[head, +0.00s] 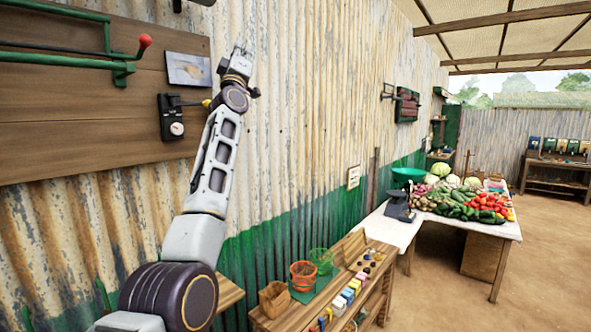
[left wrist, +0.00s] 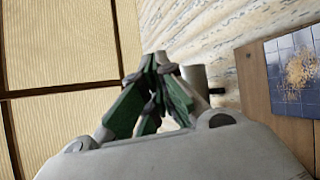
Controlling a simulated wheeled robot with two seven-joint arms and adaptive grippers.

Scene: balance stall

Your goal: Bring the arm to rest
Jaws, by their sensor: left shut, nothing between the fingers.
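My left arm rises from the bottom of the head view, and my left gripper (head: 241,50) points up in front of the corrugated wall. In the left wrist view its green-padded fingers (left wrist: 158,65) are closed together with nothing between them. It is to the right of the wooden board (head: 80,120) on the wall. It touches nothing that I can make out. My right gripper is not in view.
The board bears a green bracket with a red-knobbed lever (head: 145,41), a small picture panel (head: 188,69) and a black dial box (head: 172,122) with a yellow-tipped handle close beside my arm. Below are a wooden shelf (head: 262,322) and a vegetable table (head: 428,218). Open floor lies right.

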